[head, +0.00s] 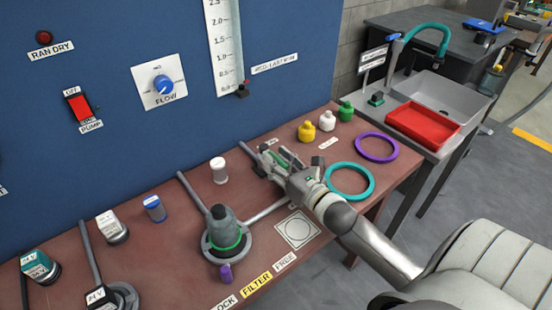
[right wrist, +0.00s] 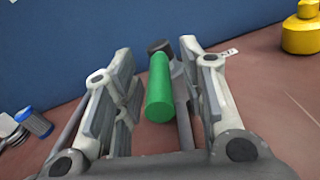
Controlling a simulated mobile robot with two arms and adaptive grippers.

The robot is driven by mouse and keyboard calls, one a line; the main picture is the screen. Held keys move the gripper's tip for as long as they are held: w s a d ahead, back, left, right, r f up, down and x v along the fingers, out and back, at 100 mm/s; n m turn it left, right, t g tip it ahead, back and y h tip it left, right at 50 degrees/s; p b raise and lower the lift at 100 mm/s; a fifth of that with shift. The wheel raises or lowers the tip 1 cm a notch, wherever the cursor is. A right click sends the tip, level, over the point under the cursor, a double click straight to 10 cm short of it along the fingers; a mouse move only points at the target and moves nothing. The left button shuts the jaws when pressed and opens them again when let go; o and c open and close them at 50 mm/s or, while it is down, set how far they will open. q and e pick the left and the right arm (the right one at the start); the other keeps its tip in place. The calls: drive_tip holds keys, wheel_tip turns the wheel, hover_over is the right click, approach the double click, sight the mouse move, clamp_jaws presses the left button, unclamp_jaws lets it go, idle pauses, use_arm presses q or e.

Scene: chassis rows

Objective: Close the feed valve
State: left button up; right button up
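A green cylindrical handle (right wrist: 160,88), apparently the feed valve's, lies between the fingers of my right gripper (right wrist: 157,58), with a dark round end piece (right wrist: 160,46) behind it. A grey pipe runs close beside it. The fingers are spread, and a gap shows on the left of the handle; I cannot tell if the right finger touches it. In the head view my right gripper (head: 274,160) is over the bench near the panel, and only a bit of the green handle (head: 287,156) shows. My left gripper is not in view.
A grey filter housing (head: 224,228) with a green ring stands left of my right gripper. A white-capped fitting (head: 218,170) is near the panel. Teal (head: 350,180) and purple (head: 377,147) rings lie to the right. The blue panel (head: 130,120) rises behind.

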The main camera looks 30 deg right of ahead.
drive_tip(key=shift+w, duration=0.35)
drive_tip(key=shift+c, duration=0.2)
clamp_jaws()
